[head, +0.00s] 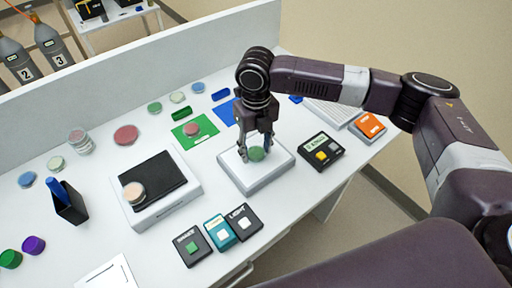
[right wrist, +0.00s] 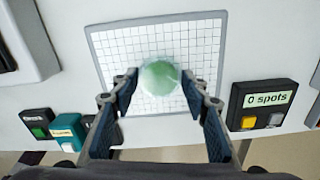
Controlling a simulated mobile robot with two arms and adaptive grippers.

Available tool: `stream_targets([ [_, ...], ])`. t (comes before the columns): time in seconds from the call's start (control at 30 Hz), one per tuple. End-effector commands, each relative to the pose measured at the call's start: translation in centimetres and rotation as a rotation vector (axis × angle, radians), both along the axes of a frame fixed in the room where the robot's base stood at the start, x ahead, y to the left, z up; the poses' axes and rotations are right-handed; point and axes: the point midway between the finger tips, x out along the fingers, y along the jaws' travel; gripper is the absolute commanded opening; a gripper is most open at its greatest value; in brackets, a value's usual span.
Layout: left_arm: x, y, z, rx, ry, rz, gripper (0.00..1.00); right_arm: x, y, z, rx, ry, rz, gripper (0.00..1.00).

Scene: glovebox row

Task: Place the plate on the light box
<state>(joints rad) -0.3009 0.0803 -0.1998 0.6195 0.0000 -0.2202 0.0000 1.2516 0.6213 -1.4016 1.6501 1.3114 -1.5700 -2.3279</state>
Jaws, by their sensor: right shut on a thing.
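The plate is a small round dish with green contents (head: 257,154). My right gripper (head: 257,146) is shut on it and points down over the light box (head: 250,181), a white box with a pale top. In the right wrist view the plate (right wrist: 160,78) lies between the fingertips (right wrist: 160,82), over the white gridded top of the light box (right wrist: 112,66). The plate is at or just above this top; I cannot tell whether it touches. My left gripper is not in view.
A counter device reading "0 spots" (right wrist: 263,98) stands to the light box's right. Several button boxes, one marked LIGHT (head: 243,222), stand in front. A green mat (head: 187,138) with a red dish lies behind. A white device with a black top (head: 165,172) stands left.

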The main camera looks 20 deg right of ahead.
Motion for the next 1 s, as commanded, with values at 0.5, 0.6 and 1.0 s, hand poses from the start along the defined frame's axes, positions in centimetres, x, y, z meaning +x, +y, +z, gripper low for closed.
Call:
stream_targets([
  [0.5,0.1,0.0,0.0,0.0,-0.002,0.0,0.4,0.0,0.0,-0.1,0.0,0.0,0.0,0.6],
  [0.6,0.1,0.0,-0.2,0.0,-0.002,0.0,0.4,0.1,0.0,0.5,0.0,-0.002,0.0,0.6],
  [1.0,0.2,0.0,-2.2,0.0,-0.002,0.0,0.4,0.1,0.1,8.2,0.002,-0.004,0.0,0.6],
])
